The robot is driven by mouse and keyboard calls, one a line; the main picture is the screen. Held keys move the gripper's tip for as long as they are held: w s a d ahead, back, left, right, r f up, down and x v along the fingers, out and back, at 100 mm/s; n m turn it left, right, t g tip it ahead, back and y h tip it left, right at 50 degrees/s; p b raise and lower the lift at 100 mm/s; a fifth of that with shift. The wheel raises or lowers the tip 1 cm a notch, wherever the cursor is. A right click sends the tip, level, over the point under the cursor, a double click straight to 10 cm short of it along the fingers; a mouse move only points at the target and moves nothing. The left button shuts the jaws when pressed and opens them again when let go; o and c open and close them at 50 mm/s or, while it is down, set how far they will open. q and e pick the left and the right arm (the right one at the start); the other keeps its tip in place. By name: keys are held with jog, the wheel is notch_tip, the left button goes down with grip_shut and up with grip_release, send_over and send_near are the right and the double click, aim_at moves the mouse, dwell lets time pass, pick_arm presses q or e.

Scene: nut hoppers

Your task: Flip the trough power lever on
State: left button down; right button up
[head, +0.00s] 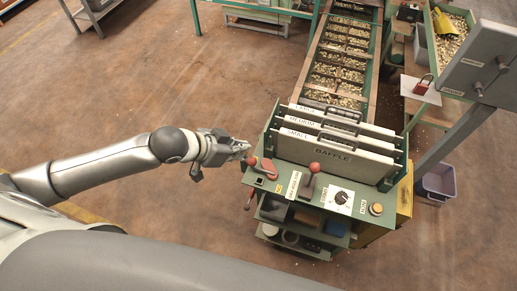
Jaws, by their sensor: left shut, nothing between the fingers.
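The green control panel (273,184) is at the near end of the trough (343,62). A red-tipped lever (264,166) is at the panel's left corner, and a second lever with a red knob (314,168) stands near its middle. The label between them is too small to read, so I cannot tell which lever is the trough power. My left gripper (246,151) is shut and empty, reaching from the left to just beside the left lever's red end. I cannot tell whether they touch. My right gripper is not in view.
A dial (341,197) and an orange button (376,209) are on the panel's right. A grey box on a post (484,62) is at right. The floor (150,90) at left is clear.

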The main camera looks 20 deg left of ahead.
pick_arm(q)
jog(key=shift+a, duration=0.1)
dwell(0.3)
jog(key=p, duration=0.2)
send_over(264, 162)
jog(key=s+a, duration=0.1)
jog(key=a, duration=0.1)
notch_tip(264, 162, down, 7)
jog(key=shift+d+r, duration=0.1)
jog(key=shift+d, duration=0.05)
jog(key=shift+f, duration=0.2)
jog(key=shift+w+d+f, duration=0.1)
jog(key=shift+w+d, duration=0.05)
jog(key=shift+w, duration=0.05)
